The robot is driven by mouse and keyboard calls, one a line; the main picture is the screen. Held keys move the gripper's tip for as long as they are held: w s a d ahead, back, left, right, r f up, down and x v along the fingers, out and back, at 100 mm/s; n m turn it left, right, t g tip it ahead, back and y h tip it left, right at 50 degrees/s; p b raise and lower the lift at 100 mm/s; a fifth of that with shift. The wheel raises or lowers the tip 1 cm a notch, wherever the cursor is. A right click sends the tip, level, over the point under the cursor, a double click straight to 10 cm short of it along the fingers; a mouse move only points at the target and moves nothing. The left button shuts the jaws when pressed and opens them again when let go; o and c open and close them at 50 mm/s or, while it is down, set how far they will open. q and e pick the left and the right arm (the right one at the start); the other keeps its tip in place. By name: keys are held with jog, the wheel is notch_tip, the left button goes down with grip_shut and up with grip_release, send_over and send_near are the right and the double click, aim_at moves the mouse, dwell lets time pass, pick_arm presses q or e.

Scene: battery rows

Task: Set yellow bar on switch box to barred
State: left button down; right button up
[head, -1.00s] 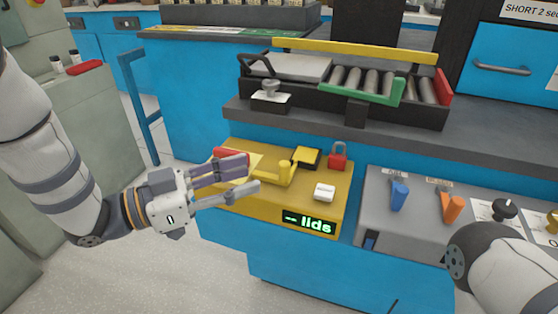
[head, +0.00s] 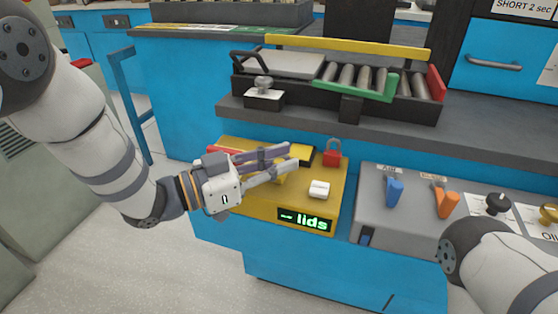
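The yellow switch box (head: 225,145) stands on the blue bench, with a lit display (head: 305,220) reading "lids" on its front. The yellow bar (head: 279,180) on its top is mostly hidden behind my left gripper; only a small part shows below the fingers. How the bar is set cannot be made out. My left gripper (head: 293,157) reaches over the box from the left, with its fingers across the bar. A narrow gap shows between the fingers, but whether they grip the bar is unclear. My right gripper is out of view; only my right arm shows at lower right.
On the box are a white rocker switch (head: 319,190), a red padlock (head: 332,153) and a red part (head: 222,150) partly behind my gripper. A grey panel with blue (head: 394,193) and orange (head: 446,203) levers stands to the right. A roller conveyor (head: 370,85) is behind.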

pick_arm(q)
jog(key=shift+w+a, duration=0.25)
jog(key=shift+a, duration=0.45)
jog(key=shift+w+a, duration=0.2)
jog(key=shift+a, duration=0.45)
jog(key=c, duration=1.5)
grip_release()
